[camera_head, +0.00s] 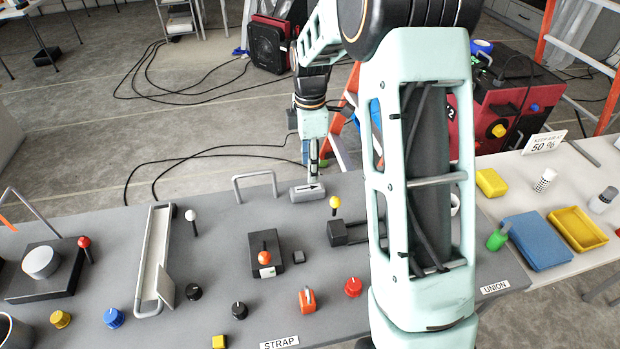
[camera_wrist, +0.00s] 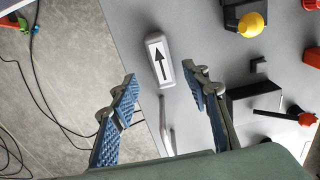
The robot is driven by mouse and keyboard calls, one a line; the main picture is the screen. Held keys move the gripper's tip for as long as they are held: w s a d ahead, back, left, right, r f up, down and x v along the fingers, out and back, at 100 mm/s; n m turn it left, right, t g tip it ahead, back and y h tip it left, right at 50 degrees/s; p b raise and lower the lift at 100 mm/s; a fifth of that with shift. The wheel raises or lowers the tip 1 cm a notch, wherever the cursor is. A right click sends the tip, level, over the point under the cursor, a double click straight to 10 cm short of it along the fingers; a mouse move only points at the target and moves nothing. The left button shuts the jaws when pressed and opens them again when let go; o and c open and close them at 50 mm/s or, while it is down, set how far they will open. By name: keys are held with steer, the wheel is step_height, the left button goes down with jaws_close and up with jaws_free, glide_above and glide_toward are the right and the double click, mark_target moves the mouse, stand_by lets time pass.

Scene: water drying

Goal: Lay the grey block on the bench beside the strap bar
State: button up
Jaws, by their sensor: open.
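A grey block (camera_head: 306,194) with a white label and black arrow lies near the bench's far edge. In the wrist view the block (camera_wrist: 160,73) is ahead of and between the fingertips, with no visible contact. My gripper (camera_head: 313,177) points down over it, open; in the wrist view its blue-padded fingers (camera_wrist: 164,88) are spread and empty. A thin grey U-shaped bar (camera_head: 255,177) stands on the bench left of the block. A STRAP label (camera_head: 280,342) is at the bench's front edge; I cannot tell which bar it names.
The grey bench (camera_head: 225,225) has open surface left of the block. A yellow-topped post (camera_head: 334,204) and a dark clamp-like fixture (camera_head: 340,232) stand to its right. A black box with an orange knob (camera_head: 265,254) and a small dark cube (camera_head: 298,257) sit in front.

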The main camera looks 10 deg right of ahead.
steer(key=shift+r, duration=2.4)
steer(key=shift+s, duration=0.15)
